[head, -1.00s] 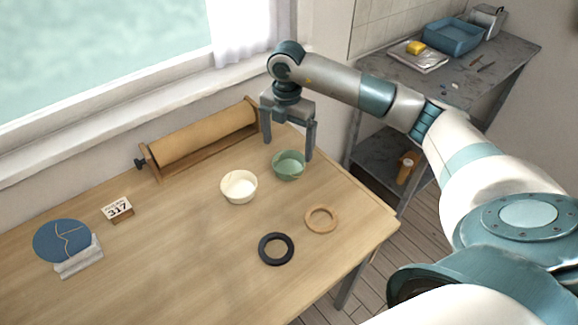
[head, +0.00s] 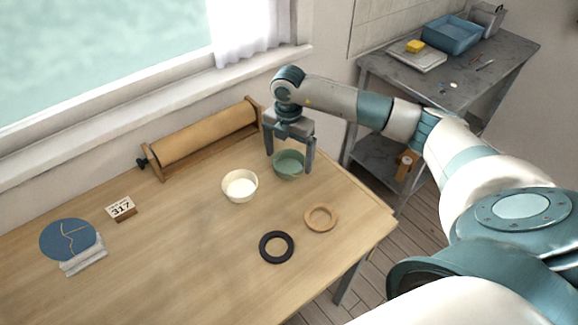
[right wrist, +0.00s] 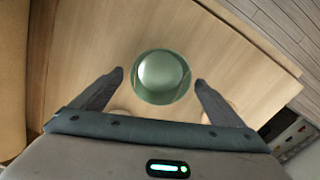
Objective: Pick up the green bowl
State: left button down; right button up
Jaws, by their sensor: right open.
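The green bowl (head: 289,166) stands upright on the wooden table near its back right corner. In the right wrist view the bowl (right wrist: 161,78) lies just beyond the gap between the fingertips, roughly centred. My right gripper (head: 290,167) points down at the bowl, its two fingers spread wide on either side. In the right wrist view my right gripper (right wrist: 160,78) is open and empty, and neither finger visibly touches the bowl. My left gripper is not in view.
A cream bowl (head: 240,186) stands just left of the green bowl. A wooden ring (head: 321,217) and a black ring (head: 276,247) lie in front. A paper roll holder (head: 203,141) stands behind left.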

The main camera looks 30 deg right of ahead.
aim_at(289, 168)
notch_tip(289, 168, down, 2)
jog(key=shift+f+p, duration=0.3)
jog(key=shift+f, duration=0.1)
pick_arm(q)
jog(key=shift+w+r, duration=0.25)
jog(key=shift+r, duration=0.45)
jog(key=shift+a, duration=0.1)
pick_arm(e)
jog(key=c, duration=1.3)
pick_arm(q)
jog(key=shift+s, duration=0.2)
pick_arm(e)
jog(key=shift+o, duration=0.2)
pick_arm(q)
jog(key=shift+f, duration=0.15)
